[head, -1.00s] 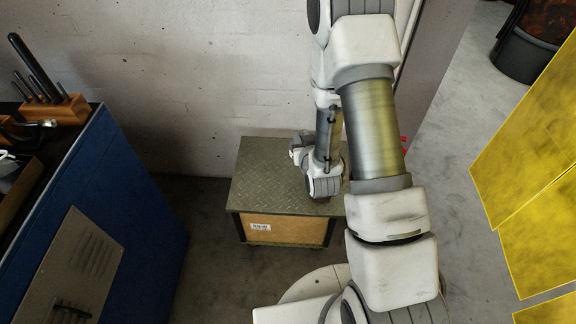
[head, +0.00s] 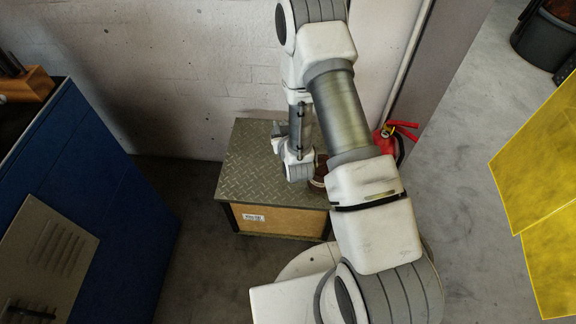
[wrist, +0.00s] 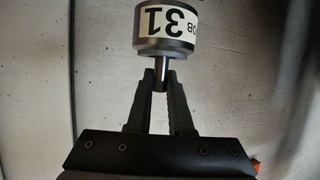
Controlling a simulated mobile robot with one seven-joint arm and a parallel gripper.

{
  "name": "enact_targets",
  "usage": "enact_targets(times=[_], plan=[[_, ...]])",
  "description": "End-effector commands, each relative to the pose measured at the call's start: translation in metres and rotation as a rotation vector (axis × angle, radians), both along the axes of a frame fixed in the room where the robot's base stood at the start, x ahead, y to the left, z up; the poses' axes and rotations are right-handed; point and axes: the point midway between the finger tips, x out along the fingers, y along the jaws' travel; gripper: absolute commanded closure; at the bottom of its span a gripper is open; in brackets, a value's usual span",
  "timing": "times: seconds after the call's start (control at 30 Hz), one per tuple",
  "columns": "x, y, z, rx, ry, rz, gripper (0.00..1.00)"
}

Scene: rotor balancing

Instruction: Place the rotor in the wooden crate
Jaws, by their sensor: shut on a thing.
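In the wrist view, my gripper (wrist: 160,82) is shut on the thin shaft of the rotor (wrist: 166,42). The rotor is a grey metal cylinder with a white label reading "31", and it sticks out beyond the fingertips. In the head view my arm hangs over a box (head: 285,223) with a wooden front, a small white label and a dark diamond-plate metal top. I cannot tell whether this box is the wooden crate; no open crate shows. The fingers and rotor cannot be made out in the head view.
A brown rounded thing (head: 319,168) shows partly behind my arm at the box top's right side. A red fire extinguisher (head: 392,143) stands by the wall. A blue cabinet (head: 95,190) is at left, yellow panels (head: 545,150) at right. The left part of the box top is clear.

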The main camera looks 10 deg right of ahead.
Motion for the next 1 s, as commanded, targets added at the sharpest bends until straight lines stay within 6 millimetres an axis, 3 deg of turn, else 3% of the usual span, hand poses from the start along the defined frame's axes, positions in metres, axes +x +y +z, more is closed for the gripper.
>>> enact_targets(times=[0.03,0.2,0.7,1.0], plan=[[0.004,0.003,-0.025,0.0,-0.006,0.001,1.0],[0.01,0.01,-0.062,0.001,-0.006,-0.001,1.0],[0.011,0.013,-0.132,0.001,-0.004,-0.004,1.0],[0.012,0.013,-0.153,0.001,-0.004,-0.004,1.0]])
